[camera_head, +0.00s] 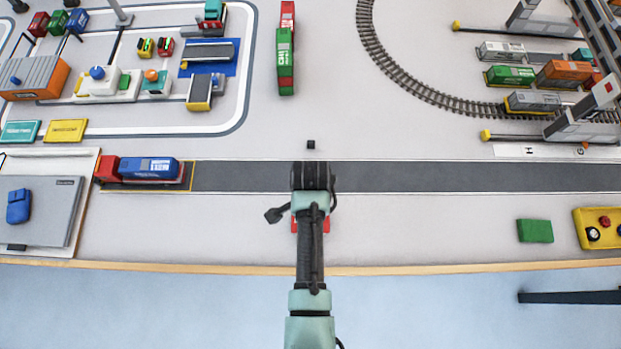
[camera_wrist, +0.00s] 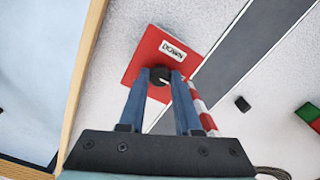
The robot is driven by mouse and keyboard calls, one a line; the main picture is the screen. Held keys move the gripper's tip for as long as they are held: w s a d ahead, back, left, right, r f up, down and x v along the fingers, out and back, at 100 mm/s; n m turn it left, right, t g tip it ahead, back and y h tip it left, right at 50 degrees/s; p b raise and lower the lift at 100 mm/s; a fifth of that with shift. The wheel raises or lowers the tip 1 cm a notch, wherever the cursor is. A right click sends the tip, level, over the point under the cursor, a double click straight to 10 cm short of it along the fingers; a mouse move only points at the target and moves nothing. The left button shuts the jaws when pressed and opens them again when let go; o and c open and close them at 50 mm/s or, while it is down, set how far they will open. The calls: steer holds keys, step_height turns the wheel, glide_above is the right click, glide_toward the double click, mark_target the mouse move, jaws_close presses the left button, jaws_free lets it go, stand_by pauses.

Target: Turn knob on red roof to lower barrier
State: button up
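In the wrist view, the red roof (camera_wrist: 139,61) is a tilted-looking square with a white label reading "DOWN". The black knob (camera_wrist: 160,76) with a white mark stands on it. The two blue fingers of my gripper (camera_wrist: 161,82) are on either side of the knob, their tips against it. The red and white striped barrier (camera_wrist: 203,110) starts beside the roof and extends over the road, partly hidden by the right finger. In the head view, my gripper and arm hide most of the red roof (camera_head: 326,224); only its edges show.
The grey road (camera_head: 430,178) runs past the roof, with a blue and red truck (camera_head: 148,169) at left. A small black block (camera_head: 311,145) lies beyond. A green block (camera_head: 535,230) and a yellow button box (camera_head: 599,218) are at right. The wooden table edge (camera_head: 430,269) is nearby.

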jaws_close()
steer(key=shift+n, duration=0.4)
steer(key=n+p, duration=0.1)
steer(key=n, duration=0.1)
steer(key=shift+r+n+p, duration=0.1)
steer(key=shift+n+p, duration=0.2)
steer(key=shift+n, duration=0.1)
steer(key=n+p, duration=0.1)
steer(key=n, duration=0.3)
steer(key=shift+n, duration=0.3)
steer(key=n+p, duration=0.1)
steer(key=n, duration=0.3)
steer(key=n+p, duration=0.1)
steer(key=n, duration=0.4)
steer(key=shift+n, duration=0.3)
